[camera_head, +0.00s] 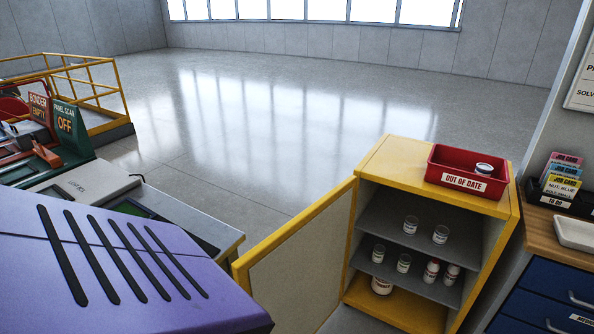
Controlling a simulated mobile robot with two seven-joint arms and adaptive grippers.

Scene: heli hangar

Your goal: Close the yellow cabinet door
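The yellow cabinet (385,155) stands right of centre with its front open. Its yellow-framed door (305,250) is wide open, hinged at the cabinet's left front edge. The door reaches left and toward me, with its pale inner panel showing. Its free edge is at the lower left, close to the workbench corner in the picture; I cannot tell whether they touch. Grey shelves (390,225) inside hold several small jars and bottles. Neither of my grippers is in view.
A red "OUT OF DATE" tray (440,178) with a jar sits on the cabinet. A blue drawer unit (545,290) stands right. A workbench (215,225) is left; a purple slotted surface, whose owner I cannot tell, fills the lower left. The floor behind is clear.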

